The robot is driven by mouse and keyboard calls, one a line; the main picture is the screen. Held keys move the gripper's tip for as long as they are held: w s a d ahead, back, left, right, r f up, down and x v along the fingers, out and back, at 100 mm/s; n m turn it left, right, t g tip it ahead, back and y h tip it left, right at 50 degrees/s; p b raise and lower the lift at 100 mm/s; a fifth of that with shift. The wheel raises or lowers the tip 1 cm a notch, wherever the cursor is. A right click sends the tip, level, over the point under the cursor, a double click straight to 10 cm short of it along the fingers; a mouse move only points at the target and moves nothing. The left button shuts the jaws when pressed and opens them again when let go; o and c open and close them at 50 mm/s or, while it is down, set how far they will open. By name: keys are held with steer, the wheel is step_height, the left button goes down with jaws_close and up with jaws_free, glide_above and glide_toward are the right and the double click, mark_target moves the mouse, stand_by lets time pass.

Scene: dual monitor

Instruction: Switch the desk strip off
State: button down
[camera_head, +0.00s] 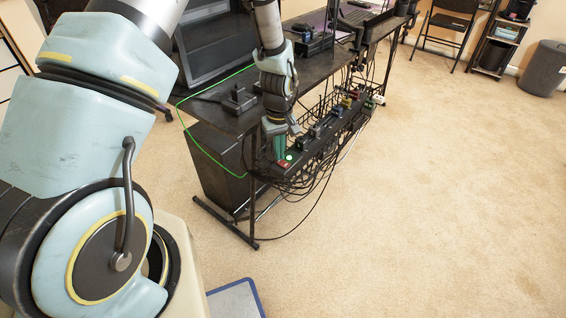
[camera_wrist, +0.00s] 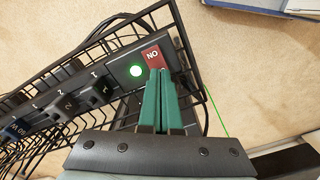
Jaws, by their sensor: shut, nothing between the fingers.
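The desk strip (camera_wrist: 118,72) is a dark bar lying in the wire tray in the wrist view. At its end is a red rocker switch (camera_wrist: 153,57) with white lettering, which looks upside down. The head view also shows my gripper (camera_head: 279,150) pointing down at the strip's near end, close to the red switch (camera_head: 284,163).
Several plugs, including one black plug (camera_wrist: 97,90), sit along the strip. The wire tray (camera_wrist: 180,25) surrounds it and cables hang below. A green cable (camera_head: 193,137) loops past the desk (camera_head: 220,118). Open carpet (camera_head: 430,200) lies to the right.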

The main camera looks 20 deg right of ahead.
steer(key=shift+f, duration=0.4)
steer(key=shift+r, duration=0.15)
steer(key=shift+r+p, duration=2.4)
steer(key=shift+r, duration=1.05)
